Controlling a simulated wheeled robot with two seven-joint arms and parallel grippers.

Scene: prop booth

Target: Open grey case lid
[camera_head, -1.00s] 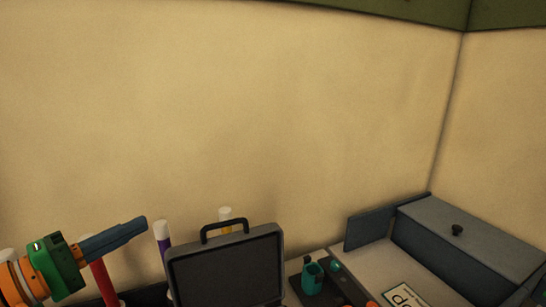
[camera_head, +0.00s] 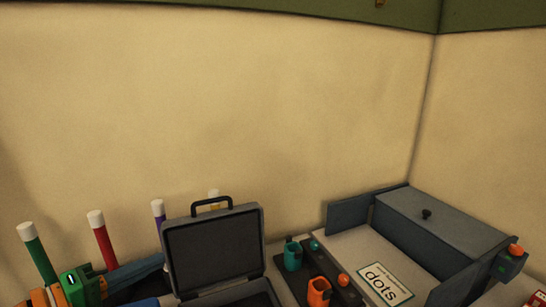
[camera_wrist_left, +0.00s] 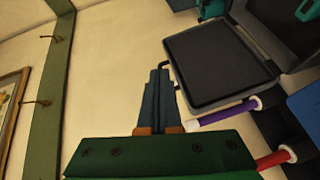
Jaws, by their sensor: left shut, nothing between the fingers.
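The grey case stands open in the head view, its lid (camera_head: 213,245) raised upright with a dark inner panel and a black handle (camera_head: 211,205) on top. Part of its base (camera_head: 235,292) shows at the bottom edge; the rest is cut off. My left gripper (camera_head: 158,262) is low, left of the case, with its blue fingers shut and empty. In the left wrist view the shut fingers (camera_wrist_left: 160,75) are beside the open lid (camera_wrist_left: 215,65), near its handle. Whether they touch it cannot be told. My right gripper is not in view.
Coloured tubes with white caps, green (camera_head: 37,255), red (camera_head: 102,240) and purple (camera_head: 160,220), stand left of the case. A dark holder with teal (camera_head: 292,256) and orange (camera_head: 319,292) cups is at its right. Further right are a "dots" card (camera_head: 384,283) and a grey box (camera_head: 440,222).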

